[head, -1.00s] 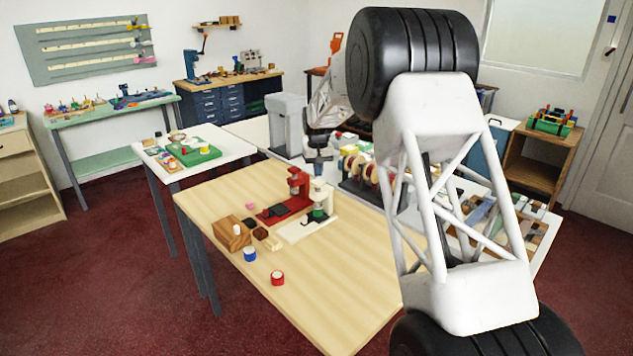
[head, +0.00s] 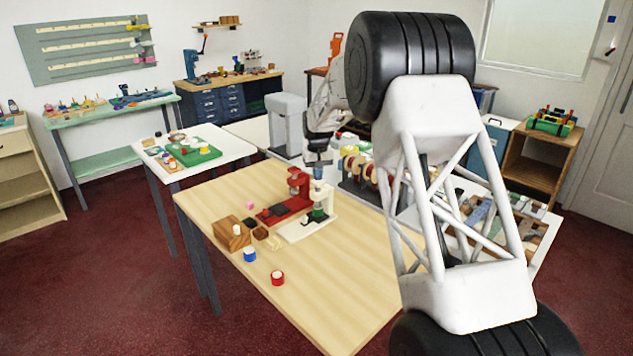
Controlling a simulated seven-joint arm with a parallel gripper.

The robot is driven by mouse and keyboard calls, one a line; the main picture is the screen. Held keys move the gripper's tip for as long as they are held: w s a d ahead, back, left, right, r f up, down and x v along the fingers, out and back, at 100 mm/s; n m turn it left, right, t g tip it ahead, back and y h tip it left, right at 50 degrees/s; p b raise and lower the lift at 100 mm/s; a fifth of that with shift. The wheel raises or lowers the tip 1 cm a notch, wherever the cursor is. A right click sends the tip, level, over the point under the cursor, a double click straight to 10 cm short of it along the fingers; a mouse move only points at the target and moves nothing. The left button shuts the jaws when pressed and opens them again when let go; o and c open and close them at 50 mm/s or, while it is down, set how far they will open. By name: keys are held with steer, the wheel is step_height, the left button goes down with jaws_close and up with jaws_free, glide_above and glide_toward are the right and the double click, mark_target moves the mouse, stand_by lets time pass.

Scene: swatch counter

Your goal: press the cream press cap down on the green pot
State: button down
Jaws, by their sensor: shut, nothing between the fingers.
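A small cream press (head: 326,205) stands near the far right edge of the light wooden table. The green pot (head: 318,214) sits at its foot, partly dark at this size. The cream press cap is at the top of this press, above the pot, and is largely hidden by my gripper. My gripper (head: 318,186) is shut and empty, pointing down at the top of the press in line with the pot. I cannot tell whether its fingertips touch the cap, or whether the cap touches the pot.
A red press (head: 299,184) stands close on the left. A wooden block (head: 231,234), a blue-and-white pot (head: 249,254) and a red pot (head: 277,278) are on the wooden table (head: 330,290). Its front is clear. A rack of spools (head: 355,168) stands behind right.

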steer(key=shift+f, duration=1.1)
stand_by(0.6)
steer(key=shift+r, duration=0.1)
steer(key=shift+r, duration=4)
steer(key=shift+r, duration=0.1)
